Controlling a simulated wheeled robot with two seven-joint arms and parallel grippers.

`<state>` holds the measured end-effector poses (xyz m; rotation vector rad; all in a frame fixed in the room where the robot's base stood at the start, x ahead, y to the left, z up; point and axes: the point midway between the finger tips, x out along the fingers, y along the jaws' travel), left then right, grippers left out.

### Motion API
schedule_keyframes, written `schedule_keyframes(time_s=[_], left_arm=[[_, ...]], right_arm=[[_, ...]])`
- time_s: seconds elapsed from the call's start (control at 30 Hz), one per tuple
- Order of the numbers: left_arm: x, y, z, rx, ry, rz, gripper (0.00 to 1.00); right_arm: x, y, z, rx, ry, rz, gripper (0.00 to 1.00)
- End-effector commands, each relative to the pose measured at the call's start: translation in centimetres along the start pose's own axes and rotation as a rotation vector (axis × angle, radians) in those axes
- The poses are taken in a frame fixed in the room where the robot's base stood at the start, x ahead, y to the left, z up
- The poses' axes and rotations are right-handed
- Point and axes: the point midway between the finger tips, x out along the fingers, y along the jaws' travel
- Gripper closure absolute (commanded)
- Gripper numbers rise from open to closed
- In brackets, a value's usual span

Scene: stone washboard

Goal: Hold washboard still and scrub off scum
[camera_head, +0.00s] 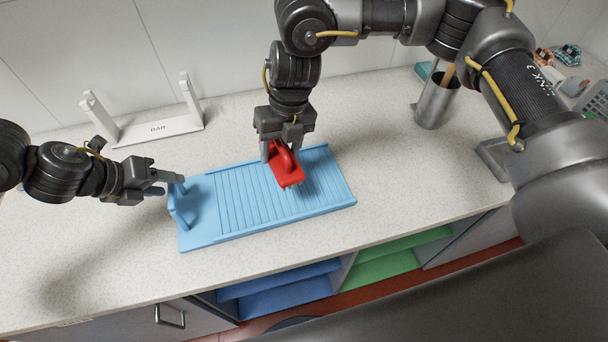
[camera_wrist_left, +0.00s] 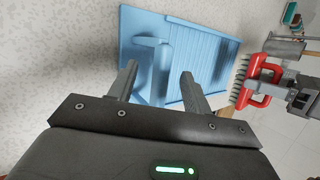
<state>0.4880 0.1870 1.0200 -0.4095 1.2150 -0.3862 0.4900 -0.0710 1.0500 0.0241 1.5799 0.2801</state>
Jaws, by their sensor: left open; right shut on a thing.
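The blue washboard (camera_head: 240,212) lies flat on the counter, its ridged part to the right and an upright handle (camera_head: 182,207) at its left end. My left gripper (camera_head: 176,183) is open at that handle; in the left wrist view the handle (camera_wrist_left: 160,72) stands beyond and between the two fingertips (camera_wrist_left: 158,80). I cannot tell whether they touch it. My right gripper (camera_head: 280,150) is shut on the red brush (camera_head: 288,178), over the ridges. In the left wrist view the brush (camera_wrist_left: 256,82) shows its dark bristles. Contact between bristles and board is unclear. No scum is discernible.
A white rack (camera_head: 155,128) stands at the back left, by the wall. A metal cup (camera_head: 436,104) with utensils stands at the back right. The counter's front edge runs close below the washboard, above open shelves with blue and green boards. Counter left of the board is mostly clear.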

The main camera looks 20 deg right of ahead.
Motion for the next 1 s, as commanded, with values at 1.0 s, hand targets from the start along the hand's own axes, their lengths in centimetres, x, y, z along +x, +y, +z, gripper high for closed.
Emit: schedule_keyframes(time_s=[1.0], left_arm=[[-9.8, 0.1, 0.0, 0.0, 0.001, 0.002, 0.51]], right_arm=[[0.0, 0.0, 0.0, 0.0, 0.0, 0.0, 0.71]])
